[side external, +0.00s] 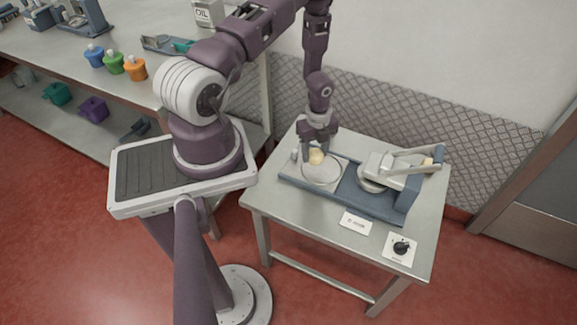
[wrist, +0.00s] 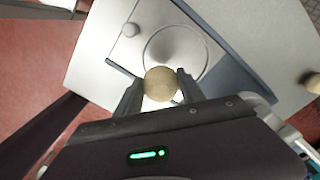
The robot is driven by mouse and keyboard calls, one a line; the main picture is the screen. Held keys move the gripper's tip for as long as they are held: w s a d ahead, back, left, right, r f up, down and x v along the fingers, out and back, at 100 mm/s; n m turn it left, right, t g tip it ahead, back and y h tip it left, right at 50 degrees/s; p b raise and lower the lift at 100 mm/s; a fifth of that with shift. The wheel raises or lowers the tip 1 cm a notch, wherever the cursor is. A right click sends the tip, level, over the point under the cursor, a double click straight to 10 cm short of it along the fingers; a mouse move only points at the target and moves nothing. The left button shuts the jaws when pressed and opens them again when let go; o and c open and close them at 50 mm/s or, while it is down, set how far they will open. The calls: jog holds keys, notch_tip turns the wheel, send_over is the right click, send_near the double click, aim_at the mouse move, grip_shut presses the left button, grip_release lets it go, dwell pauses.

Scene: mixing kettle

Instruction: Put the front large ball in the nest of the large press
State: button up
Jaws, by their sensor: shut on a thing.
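A pale tan ball (wrist: 160,83) is between the two fingers of my gripper (wrist: 160,88) in the wrist view. In the side external view my gripper (side external: 318,148) is shut on the ball (side external: 316,157), above or at a pale round dish (side external: 322,175) on the left part of a blue base. I cannot tell whether the ball touches the dish. The dish shows in the wrist view as a round outline (wrist: 190,38), partly hidden by the ball. The press (side external: 392,172), with a pale lever and a round seat, stands on the right part of this base.
A white card (side external: 355,223) and a black dial (side external: 401,247) lie at the front of the small table (side external: 275,192). A bench behind holds blue, green and orange pots (side external: 114,62) and an oil can (side external: 206,13).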

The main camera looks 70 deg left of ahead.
aim_at(322, 158)
jog(key=w, duration=0.2)
jog(key=w+r, duration=0.1)
jog(key=shift+w+a, duration=0.1)
jog(key=shift+a, duration=0.3)
jog(key=shift+f, duration=2.95)
jog(key=shift+f, duration=0.65)
jog(key=o, duration=1.7)
jog(key=shift+r, duration=0.1)
jog(key=shift+r, duration=3.4)
